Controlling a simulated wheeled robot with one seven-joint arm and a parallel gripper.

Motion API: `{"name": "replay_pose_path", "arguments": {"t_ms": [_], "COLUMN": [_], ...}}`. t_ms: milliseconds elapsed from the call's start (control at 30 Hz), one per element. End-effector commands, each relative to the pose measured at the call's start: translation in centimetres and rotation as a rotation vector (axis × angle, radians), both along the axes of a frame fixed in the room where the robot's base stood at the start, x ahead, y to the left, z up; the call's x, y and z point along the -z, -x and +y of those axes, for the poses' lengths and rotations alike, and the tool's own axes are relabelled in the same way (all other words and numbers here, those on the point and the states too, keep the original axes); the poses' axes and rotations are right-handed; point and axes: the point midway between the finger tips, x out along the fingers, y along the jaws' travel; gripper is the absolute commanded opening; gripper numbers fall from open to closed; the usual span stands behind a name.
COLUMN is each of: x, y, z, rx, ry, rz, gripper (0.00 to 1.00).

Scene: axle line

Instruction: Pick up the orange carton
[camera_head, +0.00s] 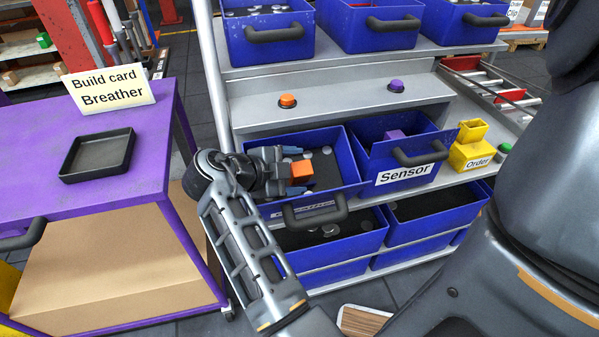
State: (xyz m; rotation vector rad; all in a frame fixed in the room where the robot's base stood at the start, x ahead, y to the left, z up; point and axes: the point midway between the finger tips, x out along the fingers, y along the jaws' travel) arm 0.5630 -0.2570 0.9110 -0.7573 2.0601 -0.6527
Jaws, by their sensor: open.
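The orange carton (302,169) is a small box at the blue bin (347,150) on the middle shelf, left of the bin marked Sensor. My gripper (294,170) reaches in from the left over this bin. Its jaws are open, with the fingertips at the carton's left side. Whether the fingers touch the carton, and whether it rests on anything, I cannot tell. Several grey round pieces lie in the bin behind and around it.
An orange button (287,101) and a purple button (397,86) sit on the ledge above. A black tray (97,156) and a "Build card Breather" sign (109,90) are on the purple table (40,185) at left.

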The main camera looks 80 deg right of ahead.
Motion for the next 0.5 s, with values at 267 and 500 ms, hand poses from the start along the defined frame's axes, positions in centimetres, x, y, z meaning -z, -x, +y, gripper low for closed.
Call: {"name": "replay_pose_path", "arguments": {"t_ms": [267,500], "x": [1.2,1.2], "y": [1.1,1.1], "z": [-1.7,-1.7], "rx": [-0.001,-0.001], "ry": [0.000,-0.001], "rz": [0.001,0.000], "gripper": [0.78,0.73]}}
